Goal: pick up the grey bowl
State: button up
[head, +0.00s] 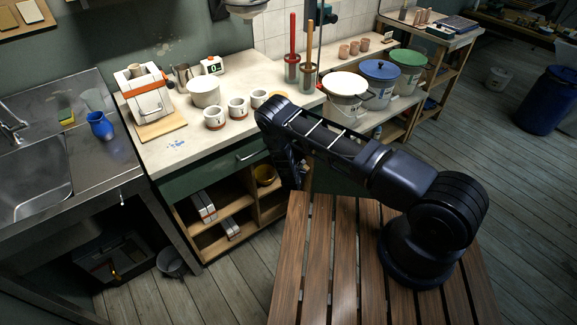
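A pale grey, wide-mouthed bowl (204,93) stands upright on the worktop, just right of the white and orange block-shaped object and behind the small cups. It is the only vessel in view that looks like a grey bowl. My gripper (293,178) hangs below the bent end of my black arm, in front of the cabinet and below the worktop's front edge. It is to the right of the bowl, well apart from it. My gripper is dark and partly hidden by my arm, so its fingers cannot be made out.
Several small white cups (214,118) with reddish bases stand right in front of the bowl. A metal pitcher (186,76) and a small scale (212,65) stand behind it. Lidded buckets (380,84) are to the right. The worktop's front left is clear.

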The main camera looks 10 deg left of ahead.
jog(key=shift+w+f, duration=0.15)
jog(key=shift+w, duration=0.25)
grip_shut()
